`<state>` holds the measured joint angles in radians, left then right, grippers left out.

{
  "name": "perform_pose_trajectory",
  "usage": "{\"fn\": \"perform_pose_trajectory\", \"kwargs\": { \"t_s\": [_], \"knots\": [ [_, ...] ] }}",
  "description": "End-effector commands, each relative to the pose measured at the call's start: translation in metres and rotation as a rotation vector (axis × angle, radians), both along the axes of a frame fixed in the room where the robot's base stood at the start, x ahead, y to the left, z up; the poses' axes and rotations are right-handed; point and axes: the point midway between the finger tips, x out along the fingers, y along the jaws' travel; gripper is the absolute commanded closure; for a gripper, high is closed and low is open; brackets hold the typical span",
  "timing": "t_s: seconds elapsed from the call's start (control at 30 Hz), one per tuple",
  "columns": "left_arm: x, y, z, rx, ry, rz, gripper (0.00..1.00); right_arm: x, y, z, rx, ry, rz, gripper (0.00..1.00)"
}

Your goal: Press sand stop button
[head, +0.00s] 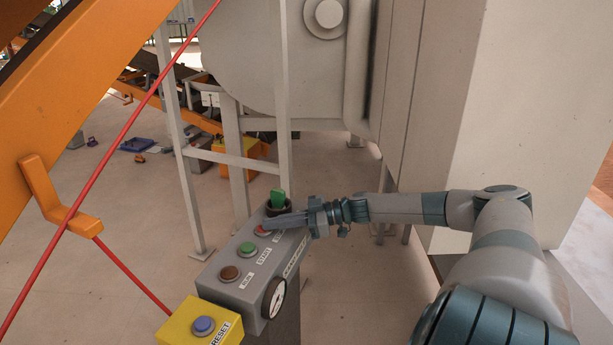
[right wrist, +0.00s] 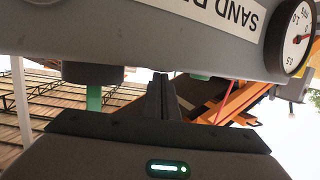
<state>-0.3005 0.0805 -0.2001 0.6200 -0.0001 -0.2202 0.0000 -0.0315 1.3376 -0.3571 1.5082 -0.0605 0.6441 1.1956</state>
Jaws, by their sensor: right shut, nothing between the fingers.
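The grey control box (head: 225,262) stands on a post at the lower middle of the head view. The red stop button (head: 263,231) sits on its top face near the far end, partly covered by my fingers. My right gripper (head: 272,224) is shut and empty, its fingertips over or at the red button; I cannot tell whether they touch it. In the right wrist view the box (right wrist: 130,38) appears upside down, with the shut fingers (right wrist: 163,97) reaching to its face and the red button hidden. My left gripper is not in view.
A green start button (head: 247,248), a brown button (head: 231,272) and a green switch (head: 278,198) share the box. A yellow reset box (head: 190,322) stands in front. Metal legs (head: 238,165) rise behind.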

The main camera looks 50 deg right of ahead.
Motion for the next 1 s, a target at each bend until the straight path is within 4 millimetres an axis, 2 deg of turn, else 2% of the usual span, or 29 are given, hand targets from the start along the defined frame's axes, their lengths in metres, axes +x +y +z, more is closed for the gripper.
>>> {"fn": "perform_pose_trajectory", "kwargs": {
  "t_s": [0.03,0.23,0.3,0.57,1.0],
  "knots": [
    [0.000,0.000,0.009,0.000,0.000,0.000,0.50,-0.001,0.000,0.008,0.000,0.002,0.001,1.00],
    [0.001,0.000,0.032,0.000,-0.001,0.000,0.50,0.002,-0.002,0.039,0.000,-0.007,-0.001,1.00],
    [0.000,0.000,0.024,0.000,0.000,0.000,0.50,-0.003,-0.007,0.031,-0.001,-0.003,-0.002,1.00],
    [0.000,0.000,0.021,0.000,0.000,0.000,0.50,-0.017,-0.018,0.037,-0.001,-0.006,-0.001,1.00],
    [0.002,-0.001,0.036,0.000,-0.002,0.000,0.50,-0.041,-0.037,0.048,0.001,-0.006,-0.002,1.00]
  ]
}}
